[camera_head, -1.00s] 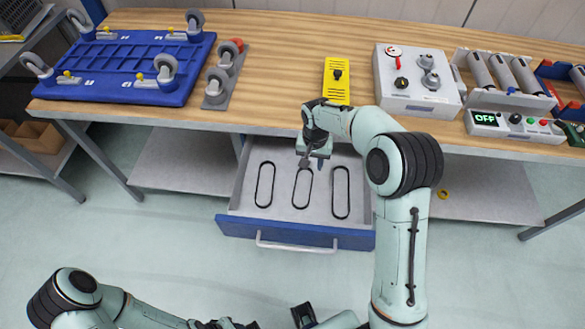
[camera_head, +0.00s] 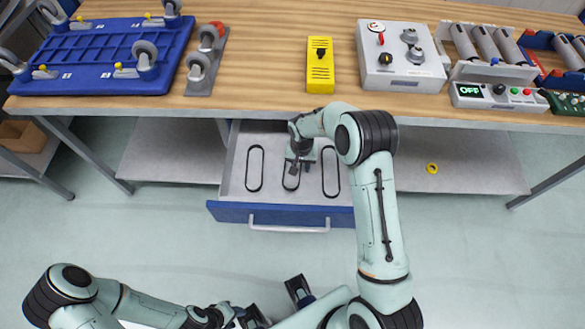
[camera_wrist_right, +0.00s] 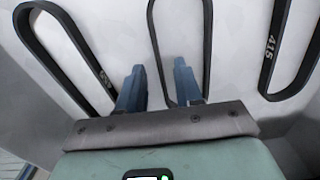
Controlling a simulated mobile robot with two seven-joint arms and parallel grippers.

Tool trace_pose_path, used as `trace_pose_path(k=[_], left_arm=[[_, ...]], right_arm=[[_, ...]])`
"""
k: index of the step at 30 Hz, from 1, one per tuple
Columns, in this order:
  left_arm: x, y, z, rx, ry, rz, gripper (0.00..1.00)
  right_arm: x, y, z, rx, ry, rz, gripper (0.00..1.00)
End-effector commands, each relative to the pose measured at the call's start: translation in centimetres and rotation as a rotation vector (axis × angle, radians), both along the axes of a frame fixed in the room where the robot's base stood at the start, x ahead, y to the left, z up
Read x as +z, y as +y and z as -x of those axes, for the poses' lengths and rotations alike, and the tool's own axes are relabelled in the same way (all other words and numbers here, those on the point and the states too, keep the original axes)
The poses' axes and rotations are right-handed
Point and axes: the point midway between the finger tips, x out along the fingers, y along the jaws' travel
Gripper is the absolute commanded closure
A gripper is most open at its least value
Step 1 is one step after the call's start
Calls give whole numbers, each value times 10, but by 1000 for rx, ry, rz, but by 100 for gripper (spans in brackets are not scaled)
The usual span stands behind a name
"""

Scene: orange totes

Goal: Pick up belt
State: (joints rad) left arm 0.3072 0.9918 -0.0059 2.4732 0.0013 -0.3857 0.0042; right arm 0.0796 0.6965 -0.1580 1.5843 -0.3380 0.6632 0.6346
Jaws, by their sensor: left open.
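Three black loop belts lie flat in an open drawer (camera_head: 236,190): a left belt (camera_head: 248,170), a middle belt (camera_head: 285,183) and a right belt (camera_head: 338,175). My right gripper (camera_head: 293,170) is above the middle belt and hides part of it. In the right wrist view, its blue fingers (camera_wrist_right: 158,68) are apart, with one strand of the middle belt (camera_wrist_right: 155,40) showing between them. I cannot tell whether they touch it. The right belt (camera_wrist_right: 268,50) carries the print "415". My left gripper (camera_head: 277,301) is open and away from the drawer, at the bottom edge.
The wooden tabletop (camera_head: 270,70) is above the drawer. It holds a blue tote-like base with casters (camera_head: 95,60), a yellow box (camera_head: 320,75), a grey switch box (camera_head: 400,75) and a control panel reading OFF (camera_head: 498,97).

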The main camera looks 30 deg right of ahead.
Motion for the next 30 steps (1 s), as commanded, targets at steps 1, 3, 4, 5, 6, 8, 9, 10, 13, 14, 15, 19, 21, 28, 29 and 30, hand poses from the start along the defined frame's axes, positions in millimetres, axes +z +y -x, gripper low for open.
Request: trace_pose_path(k=[1,3,4,5,6,8,9,10,13,14,15,19,21,28,29,30], left_arm=[[0,0,0,0,0,0,57],[0,0,0,0,0,0,57],[0,0,0,0,0,0,57],[0,0,0,0,0,0,57],[0,0,0,0,0,0,57],[0,0,0,0,0,0,57],[0,0,0,0,0,0,57],[0,0,0,0,0,0,57],[0,0,0,0,0,0,57],[0,0,0,0,0,0,57],[0,0,0,0,0,0,57],[0,0,0,0,0,0,57],[0,0,0,0,0,0,57],[0,0,0,0,0,0,57],[0,0,0,0,0,0,57],[0,0,0,0,0,0,57]], right_arm=[[-4,0,0,0,0,0,65],[-7,0,0,0,-1,0,65],[-8,0,0,0,-1,0,65],[-8,0,0,0,-2,0,65],[-8,0,0,0,-2,0,65],[-8,0,0,0,-2,0,65],[-8,0,0,0,-2,0,65],[-8,0,0,0,-2,0,71],[-7,0,0,0,-1,0,100],[-7,0,0,0,-1,0,100],[-7,0,0,0,-1,0,100],[-7,0,0,0,-1,0,100],[-7,0,0,0,-1,0,100],[0,0,-1,0,-4,0,100],[3,0,-1,0,-3,1,100],[7,0,-1,0,-2,0,100]])
